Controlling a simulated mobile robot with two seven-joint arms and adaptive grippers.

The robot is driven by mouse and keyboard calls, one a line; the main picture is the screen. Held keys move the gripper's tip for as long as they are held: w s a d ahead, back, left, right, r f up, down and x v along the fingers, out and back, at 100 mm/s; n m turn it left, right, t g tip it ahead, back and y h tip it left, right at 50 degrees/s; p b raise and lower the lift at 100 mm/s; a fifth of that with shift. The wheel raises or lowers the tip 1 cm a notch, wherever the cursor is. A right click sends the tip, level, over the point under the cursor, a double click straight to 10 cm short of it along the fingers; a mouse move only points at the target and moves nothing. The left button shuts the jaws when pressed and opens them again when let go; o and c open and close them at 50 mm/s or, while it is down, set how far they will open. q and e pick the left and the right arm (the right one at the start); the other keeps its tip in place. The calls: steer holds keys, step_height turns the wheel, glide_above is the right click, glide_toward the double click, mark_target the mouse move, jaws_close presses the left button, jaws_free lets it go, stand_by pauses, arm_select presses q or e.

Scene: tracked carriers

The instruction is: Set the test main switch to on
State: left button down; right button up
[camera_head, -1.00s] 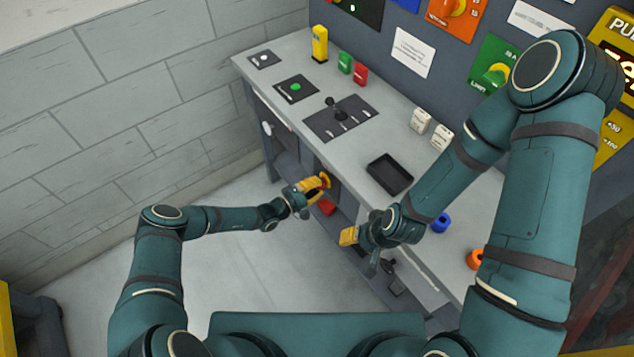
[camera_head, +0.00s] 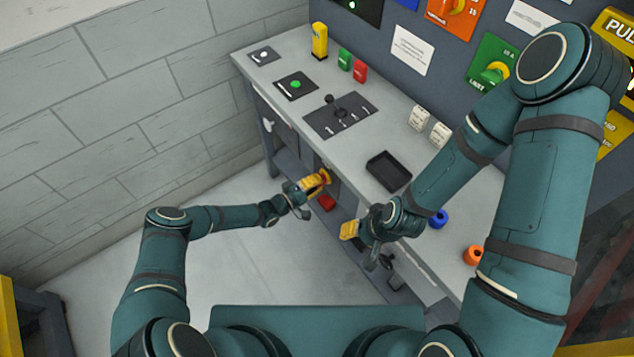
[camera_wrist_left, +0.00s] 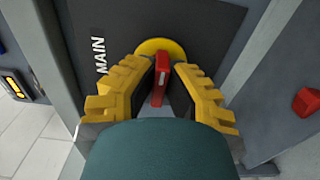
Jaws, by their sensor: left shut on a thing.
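The main switch shows in the left wrist view as a red handle (camera_wrist_left: 161,80) on a yellow round plate (camera_wrist_left: 152,46), on a dark panel with the word MAIN (camera_wrist_left: 101,55). The handle stands between the yellow fingers of my left gripper (camera_wrist_left: 160,88), which is shut on it. In the head view my left gripper (camera_head: 318,182) is at the front of the bench, below its top, and covers most of the switch. My right gripper (camera_head: 352,231) is in front of the bench, away from the switch; its finger gap does not show clearly.
The bench top (camera_head: 300,50) carries a joystick panel (camera_head: 341,114), a black tray (camera_head: 388,171), a yellow post (camera_head: 319,42), and green and red blocks. A red part (camera_head: 327,202) sits just below my left gripper; a red knob (camera_wrist_left: 306,102) shows at right in the wrist view.

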arm_select(q)
steer(key=c, duration=1)
jaws_free()
steer(key=v, duration=1.2)
